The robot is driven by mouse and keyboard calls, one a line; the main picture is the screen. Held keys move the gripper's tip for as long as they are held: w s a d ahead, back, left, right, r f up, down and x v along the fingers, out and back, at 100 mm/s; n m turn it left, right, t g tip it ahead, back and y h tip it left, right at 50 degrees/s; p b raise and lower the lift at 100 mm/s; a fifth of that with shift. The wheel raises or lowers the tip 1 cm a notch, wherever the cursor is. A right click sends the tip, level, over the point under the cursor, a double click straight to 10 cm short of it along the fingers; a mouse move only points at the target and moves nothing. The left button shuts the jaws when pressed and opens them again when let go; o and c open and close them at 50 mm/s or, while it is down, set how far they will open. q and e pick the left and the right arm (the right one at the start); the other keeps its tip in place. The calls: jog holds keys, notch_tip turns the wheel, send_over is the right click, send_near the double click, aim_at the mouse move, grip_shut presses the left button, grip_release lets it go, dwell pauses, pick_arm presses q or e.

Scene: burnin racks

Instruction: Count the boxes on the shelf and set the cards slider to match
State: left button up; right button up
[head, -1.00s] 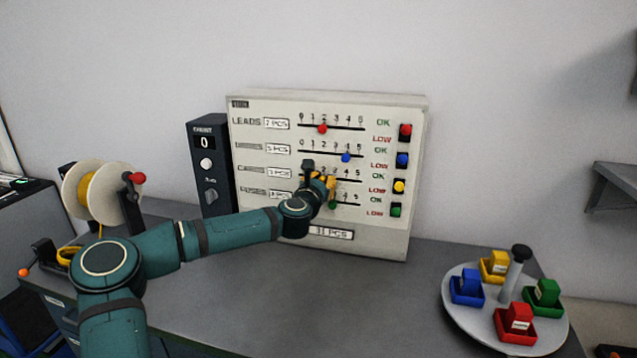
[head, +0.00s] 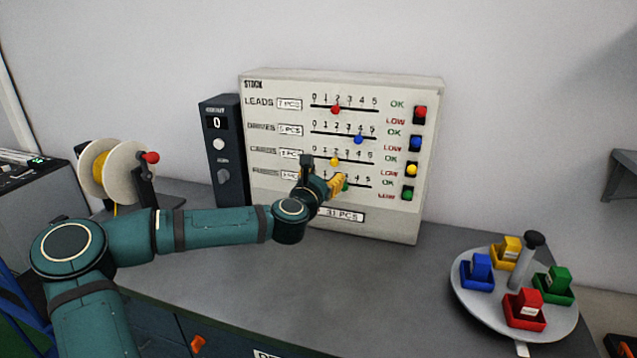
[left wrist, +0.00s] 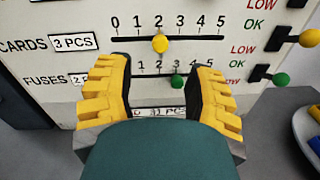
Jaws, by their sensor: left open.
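The white stock board (head: 410,220) stands at the back of the bench. Its cards row carries a yellow slider knob (head: 334,161), which stands at 2 in the left wrist view (left wrist: 160,44). The cards label (left wrist: 72,42) reads 3 PCS. My left gripper (head: 342,184) is open and empty in front of the board, just below the cards row; its yellow fingers show in the left wrist view (left wrist: 162,68), spread below the knob and apart from it. The green fuses knob (left wrist: 177,81) shows between the fingers. My right gripper and the boxes on a shelf are not in view.
Red (head: 335,109) and blue (head: 359,139) knobs sit on the upper rows. Coloured switches (head: 412,170) line the board's right side. A dark panel reading 0 (head: 217,135) and a spool (head: 110,172) stand left. A round tray (head: 467,300) holds coloured bins at right.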

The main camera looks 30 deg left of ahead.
pick_arm(q)
jog(key=s, duration=0.3)
jog(key=shift+s+d, duration=0.3)
jog(key=shift+d, duration=0.05)
